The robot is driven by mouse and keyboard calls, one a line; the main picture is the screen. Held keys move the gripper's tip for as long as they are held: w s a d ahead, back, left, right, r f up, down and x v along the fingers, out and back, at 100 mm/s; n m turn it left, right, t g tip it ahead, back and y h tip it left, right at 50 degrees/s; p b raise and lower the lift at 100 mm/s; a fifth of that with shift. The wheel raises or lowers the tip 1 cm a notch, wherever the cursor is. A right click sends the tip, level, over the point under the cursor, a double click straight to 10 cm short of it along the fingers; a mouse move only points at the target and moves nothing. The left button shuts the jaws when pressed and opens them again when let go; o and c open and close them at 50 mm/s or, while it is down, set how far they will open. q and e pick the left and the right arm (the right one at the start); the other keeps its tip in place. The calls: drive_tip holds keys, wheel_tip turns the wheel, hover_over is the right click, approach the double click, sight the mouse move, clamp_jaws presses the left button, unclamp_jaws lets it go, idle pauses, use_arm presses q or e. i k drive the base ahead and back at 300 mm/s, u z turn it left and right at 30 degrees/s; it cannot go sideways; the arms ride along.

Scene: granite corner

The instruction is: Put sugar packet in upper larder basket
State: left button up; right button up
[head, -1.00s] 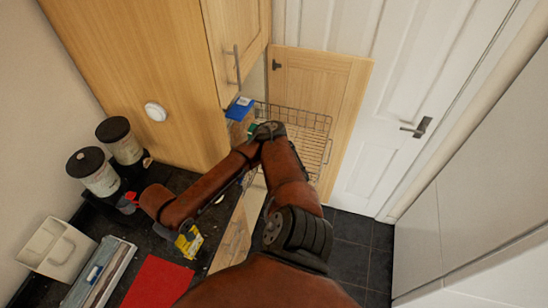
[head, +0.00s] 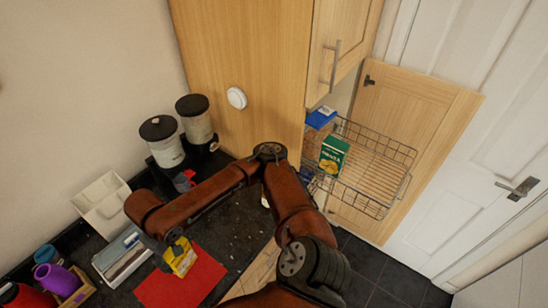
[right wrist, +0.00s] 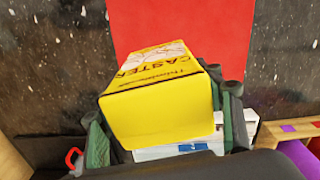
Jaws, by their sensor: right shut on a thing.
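The sugar packet (head: 180,257) is yellow, with "CASTER" lettering seen in the right wrist view (right wrist: 165,110). My right gripper (head: 176,247) is shut on it, with fingers on both sides, and holds it over the red mat in the picture; its height above the counter is hard to tell. The upper larder basket (head: 384,175) is a wire basket pulled out beside the tall wooden cupboard. A green box (head: 333,155) and a blue box (head: 320,117) stand at its left side. My left gripper is not in view.
The red mat (head: 205,282) lies on the dark counter. Two canisters (head: 162,142) stand by the wall, with a white container (head: 102,205) nearby. The open larder door (head: 425,130) is behind the basket. The basket's right part looks empty.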

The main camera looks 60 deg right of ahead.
sight(362, 160)
drive_tip(key=u, duration=0.75)
drive_tip(key=k, duration=1.75)
drive_tip(key=z, duration=1.25)
